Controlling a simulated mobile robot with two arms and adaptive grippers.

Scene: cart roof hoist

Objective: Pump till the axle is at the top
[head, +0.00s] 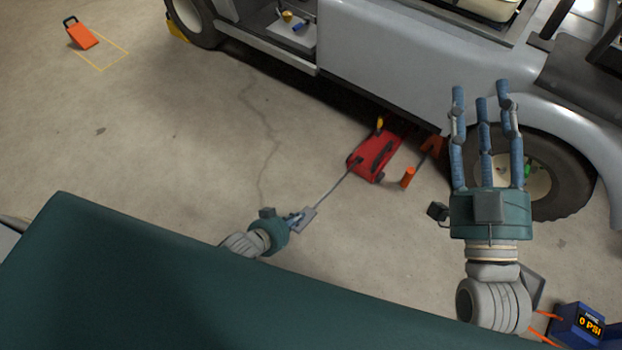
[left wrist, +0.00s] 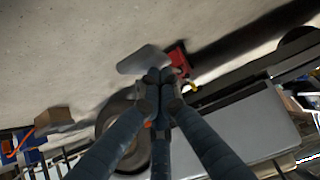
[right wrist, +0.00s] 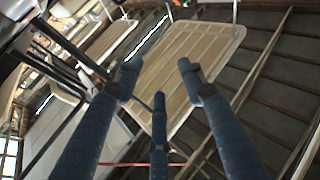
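A red floor jack (head: 372,158) stands at the lower edge of the grey cart, partly under it. A thin rod (head: 332,190) runs from it to a grey plate (head: 308,217). My left gripper (head: 297,219) is at this plate, its fingertips drawn together. In the left wrist view the fingertips (left wrist: 160,76) meet just beside the plate (left wrist: 145,60), with the jack (left wrist: 178,58) beyond; I cannot tell whether they touch the plate. My right gripper (head: 483,93) is raised, open and empty, fingers upward. The axle is hidden under the cart.
The grey cart (head: 395,85) spans the top, with a wheel (head: 545,172) at right. An orange stand (head: 433,147) and orange cylinder (head: 408,178) are beside the jack. A blue box (head: 583,325) reads 0 PSI.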

